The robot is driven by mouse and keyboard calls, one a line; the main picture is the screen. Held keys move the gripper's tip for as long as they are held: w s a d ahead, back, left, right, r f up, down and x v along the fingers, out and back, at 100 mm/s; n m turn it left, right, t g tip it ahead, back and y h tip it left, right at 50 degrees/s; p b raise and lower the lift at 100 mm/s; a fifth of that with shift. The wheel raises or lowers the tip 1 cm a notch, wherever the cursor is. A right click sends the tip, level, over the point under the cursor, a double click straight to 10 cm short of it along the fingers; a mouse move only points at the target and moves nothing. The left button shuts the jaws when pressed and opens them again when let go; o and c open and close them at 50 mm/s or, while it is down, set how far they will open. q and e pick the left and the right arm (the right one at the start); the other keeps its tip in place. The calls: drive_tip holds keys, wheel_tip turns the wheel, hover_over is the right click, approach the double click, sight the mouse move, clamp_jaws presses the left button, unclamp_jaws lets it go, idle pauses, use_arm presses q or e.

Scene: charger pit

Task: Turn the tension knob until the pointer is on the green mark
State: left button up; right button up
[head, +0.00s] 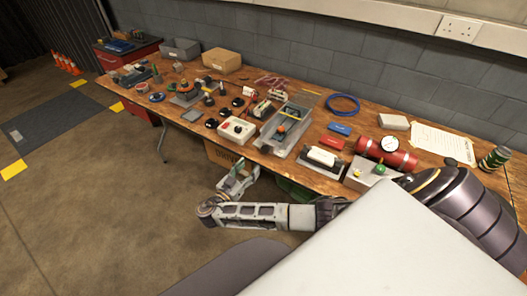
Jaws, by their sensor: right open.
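I cannot tell for certain which part is the tension knob, and no pointer or green mark can be made out at this size. A cream box (237,130) with a small dark and red knob on top stands near the front edge of the bench. Left of it is a device with an orange ring (186,88) and a grey base. My right gripper (235,180) is open and empty, out in front of the bench's front edge and below the cream box, apart from it. My left gripper is not in view.
The wooden bench (315,177) is crowded. It holds a grey tray (271,150), a red cylinder with a gauge (389,144), a grey box with a green knob (368,178), a blue cable coil (343,104) and a cardboard box (221,60). The floor (110,200) in front is open.

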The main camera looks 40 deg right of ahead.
sight(264, 150)
drive_tip(key=x, duration=1.1)
drive_tip(key=shift+w+d, duration=0.15)
drive_tip(key=shift+d, duration=0.2)
drive_tip(key=c, duration=1)
drive_tip(key=shift+n, duration=0.5)
drive_tip(key=shift+n+p, duration=0.35)
drive_tip(key=shift+n, duration=1.25)
drive_tip(key=o, duration=1)
drive_tip(key=shift+w, duration=0.1)
drive_tip(key=v, duration=1.2)
